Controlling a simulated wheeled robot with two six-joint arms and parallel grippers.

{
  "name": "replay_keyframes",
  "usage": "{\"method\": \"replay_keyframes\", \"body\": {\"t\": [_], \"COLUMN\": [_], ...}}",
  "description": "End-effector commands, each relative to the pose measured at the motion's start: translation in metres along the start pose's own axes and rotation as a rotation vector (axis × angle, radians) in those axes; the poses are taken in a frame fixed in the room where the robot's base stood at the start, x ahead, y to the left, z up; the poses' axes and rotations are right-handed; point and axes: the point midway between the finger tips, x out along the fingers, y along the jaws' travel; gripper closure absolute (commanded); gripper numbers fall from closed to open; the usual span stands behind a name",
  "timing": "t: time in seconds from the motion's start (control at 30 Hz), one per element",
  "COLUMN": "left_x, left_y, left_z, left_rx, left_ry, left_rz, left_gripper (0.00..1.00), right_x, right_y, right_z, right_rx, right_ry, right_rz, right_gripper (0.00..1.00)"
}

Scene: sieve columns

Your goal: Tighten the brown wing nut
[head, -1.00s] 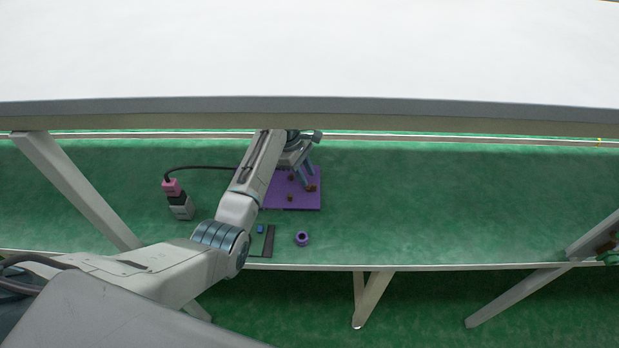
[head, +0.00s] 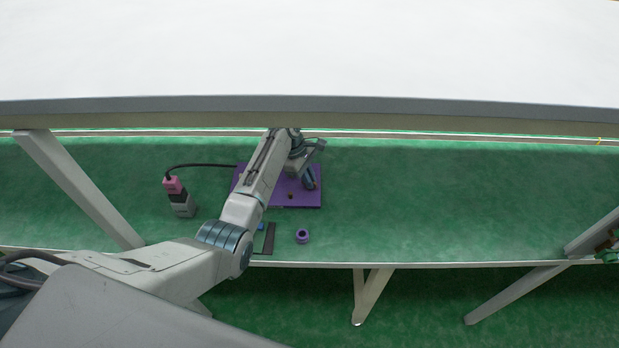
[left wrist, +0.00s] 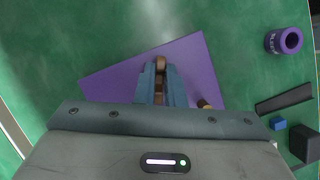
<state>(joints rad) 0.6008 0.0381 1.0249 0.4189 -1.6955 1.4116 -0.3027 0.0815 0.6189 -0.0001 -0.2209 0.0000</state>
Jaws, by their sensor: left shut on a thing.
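A purple plate (head: 307,201) lies on the green lower surface, and it also shows in the left wrist view (left wrist: 112,84). My left gripper (head: 309,184) points down over the plate's right part. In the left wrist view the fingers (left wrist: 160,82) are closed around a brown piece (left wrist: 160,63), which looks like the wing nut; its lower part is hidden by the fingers. A second small brown piece (left wrist: 204,104) is on the plate to the right of the fingers; a brown piece (head: 291,196) also shows in the head view. My right gripper is not in view.
A purple ring-shaped part (head: 302,236) lies in front of the plate, near a dark strip (head: 269,238) and a small blue block (left wrist: 279,123). A pink and grey device (head: 179,197) with a black cable stands left.

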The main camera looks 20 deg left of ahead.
Motion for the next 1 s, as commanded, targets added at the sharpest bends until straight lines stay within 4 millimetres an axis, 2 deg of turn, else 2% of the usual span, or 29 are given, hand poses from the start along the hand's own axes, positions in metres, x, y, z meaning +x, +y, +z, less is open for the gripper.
{"method": "replay_keyframes", "body": {"t": [0.37, 0.6, 1.0], "left_x": [-0.003, -0.002, -0.001], "left_y": [0.001, 0.001, 0.001], "left_z": [0.002, 0.002, 0.001], "left_rx": [0.150, 0.349, 0.692], "left_ry": [-0.002, -0.003, -0.002], "left_rz": [-0.064, -0.147, -0.287], "left_gripper": [1.00, 1.00, 1.00], "right_x": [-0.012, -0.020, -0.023], "right_y": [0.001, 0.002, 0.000], "right_z": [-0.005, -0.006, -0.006], "right_rx": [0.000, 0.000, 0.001], "right_ry": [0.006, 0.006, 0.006], "right_rz": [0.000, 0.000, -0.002], "right_gripper": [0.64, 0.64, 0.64]}}
